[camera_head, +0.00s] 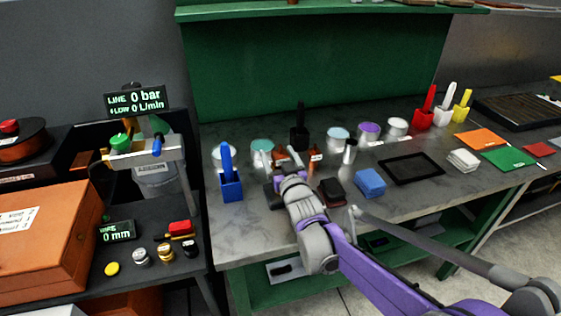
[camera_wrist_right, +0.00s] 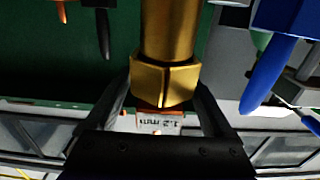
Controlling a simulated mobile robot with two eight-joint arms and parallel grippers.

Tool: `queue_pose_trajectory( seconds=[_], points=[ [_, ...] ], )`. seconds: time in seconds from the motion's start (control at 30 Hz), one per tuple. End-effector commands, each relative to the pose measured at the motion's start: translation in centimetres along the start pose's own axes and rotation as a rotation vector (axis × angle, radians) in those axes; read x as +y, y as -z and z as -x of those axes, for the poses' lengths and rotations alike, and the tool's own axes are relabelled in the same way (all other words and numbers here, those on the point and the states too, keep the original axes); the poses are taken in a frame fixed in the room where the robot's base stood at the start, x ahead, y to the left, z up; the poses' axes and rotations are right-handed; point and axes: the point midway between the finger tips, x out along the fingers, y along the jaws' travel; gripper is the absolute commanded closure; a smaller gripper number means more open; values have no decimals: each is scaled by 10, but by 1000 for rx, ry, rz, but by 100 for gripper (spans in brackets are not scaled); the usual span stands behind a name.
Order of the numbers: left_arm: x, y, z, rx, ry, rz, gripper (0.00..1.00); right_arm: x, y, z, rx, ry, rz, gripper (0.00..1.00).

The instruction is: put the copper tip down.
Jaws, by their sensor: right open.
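A shiny gold-coloured cylinder with a hexagonal collar, which looks like the copper tip (camera_wrist_right: 165,78), fills the middle of the right wrist view. My right gripper (camera_wrist_right: 162,98) is open, with one finger on each side of the collar. Just past the collar is a small copper-coloured block with a label (camera_wrist_right: 158,122) that seems to read 1.2 mm. In the head view my right gripper (camera_head: 284,178) is low over the grey worktop, by small copper-coloured pieces (camera_head: 315,158). The tip cannot be made out there, and whether it touches a surface is unclear. My left gripper is out of view.
A blue holder (camera_head: 231,187) stands left of my right gripper, and a black holder (camera_head: 299,137) behind it. Several round tins line the back. A dark red block (camera_head: 331,191), a blue block (camera_head: 370,182) and a black tray (camera_head: 411,168) lie to the right.

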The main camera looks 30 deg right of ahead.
Motion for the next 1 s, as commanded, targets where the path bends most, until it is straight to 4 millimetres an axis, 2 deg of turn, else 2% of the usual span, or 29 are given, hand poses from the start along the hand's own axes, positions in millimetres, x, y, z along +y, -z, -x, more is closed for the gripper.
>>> queue_pose_trajectory(
  seconds=[0.1, 0.3, 0.77, 0.8, 1.0],
  points=[
    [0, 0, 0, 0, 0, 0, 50, 0, 0, -7, 0, 0, 0, 14],
    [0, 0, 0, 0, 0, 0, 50, 0, 0, -7, 0, 0, 0, 14],
    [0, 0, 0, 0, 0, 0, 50, 0, 0, -6, 0, 0, -1, 97],
    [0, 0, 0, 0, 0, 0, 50, 0, 0, -6, 0, 0, -1, 100],
    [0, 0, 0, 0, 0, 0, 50, 0, 0, -6, 1, 0, -1, 100]
  ],
)
